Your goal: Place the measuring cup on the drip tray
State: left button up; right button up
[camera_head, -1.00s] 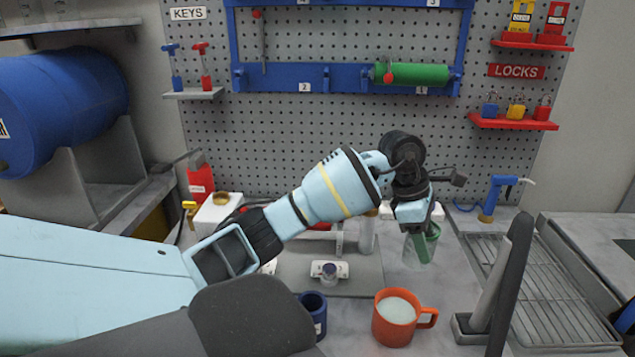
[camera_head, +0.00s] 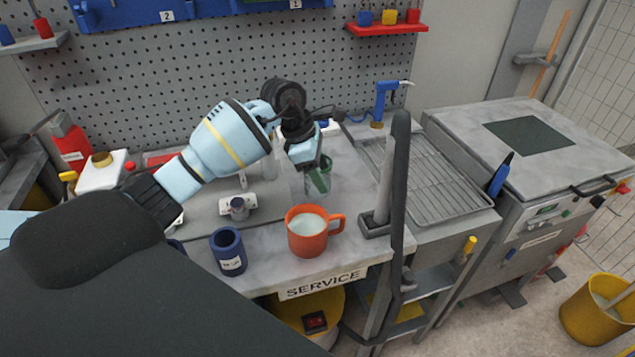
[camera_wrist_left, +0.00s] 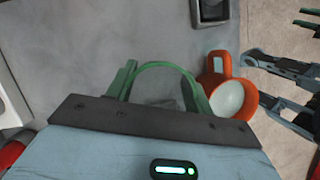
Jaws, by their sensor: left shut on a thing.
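My left gripper (camera_head: 312,158) is shut on the measuring cup (camera_head: 320,178), a see-through cup with green parts, and holds it over the grey bench behind the orange mug. In the left wrist view the cup's green curved edge (camera_wrist_left: 165,66) shows just beyond the gripper; part of the cup is hidden by the gripper body. The drip tray (camera_head: 440,205), a grey tray with a wire grid, lies to the right of the cup. Nothing stands on its visible part.
An orange mug (camera_head: 308,241) with pale liquid and a blue cup (camera_head: 228,252) stand near the bench front. A blue nozzle (camera_head: 384,100) stands behind the tray.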

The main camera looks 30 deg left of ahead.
pick_arm(q)
jog(key=shift+f, duration=1.95)
jog(key=shift+f, duration=0.1)
jog(key=shift+f, duration=0.15)
jog(key=o, duration=0.9)
jog(key=shift+o, duration=0.2)
jog(key=v, duration=1.2)
jog(key=shift+r, duration=0.25)
